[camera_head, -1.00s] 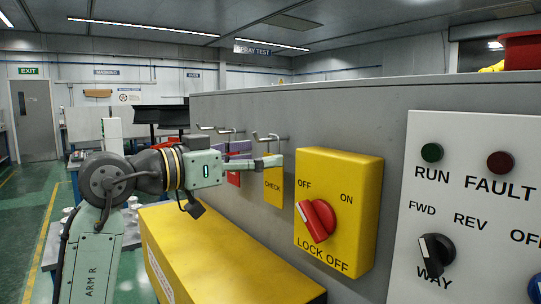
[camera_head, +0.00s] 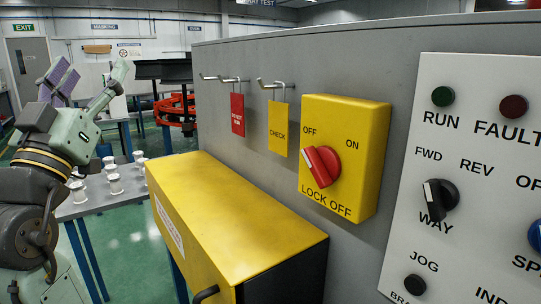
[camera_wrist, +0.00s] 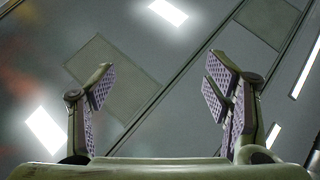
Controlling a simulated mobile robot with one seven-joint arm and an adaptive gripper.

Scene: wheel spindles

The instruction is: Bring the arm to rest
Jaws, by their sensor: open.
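My arm is folded at the left edge of the head view. My gripper (camera_head: 91,80) points upward there, its two fingers spread wide with nothing between them. In the wrist view my gripper (camera_wrist: 160,88) is open and empty, with the ceiling and its lights behind it. The gripper is apart from the grey cabinet (camera_head: 225,58) and touches nothing that I can see.
A yellow lock-off switch (camera_head: 367,150) with a red knob (camera_head: 320,166) is on the cabinet. A red tag (camera_head: 237,114) and a yellow CHECK tag (camera_head: 278,128) hang from hooks. A yellow box (camera_head: 230,215) stands below. Several white spools (camera_head: 114,184) stand on a table at left.

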